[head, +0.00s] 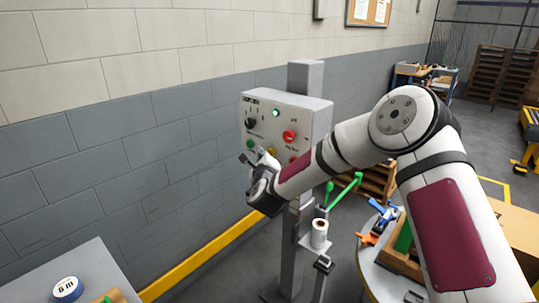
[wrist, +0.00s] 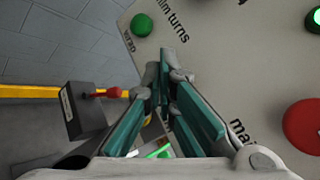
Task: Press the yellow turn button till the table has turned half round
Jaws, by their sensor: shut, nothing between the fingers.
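My gripper (head: 257,155) is shut and empty in front of the panel's lower left, close to the yellow button. In the wrist view the fingertips (wrist: 165,68) point at the panel face below a green button (wrist: 141,25); I cannot tell whether they touch it. A round table (head: 372,285) stands at the lower right, partly behind my arm.
A red mushroom button (head: 289,136) and a lit green lamp (head: 276,112) are on the panel. A brick wall (head: 130,130) stands left; a grey surface with tape (head: 67,289) is front left.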

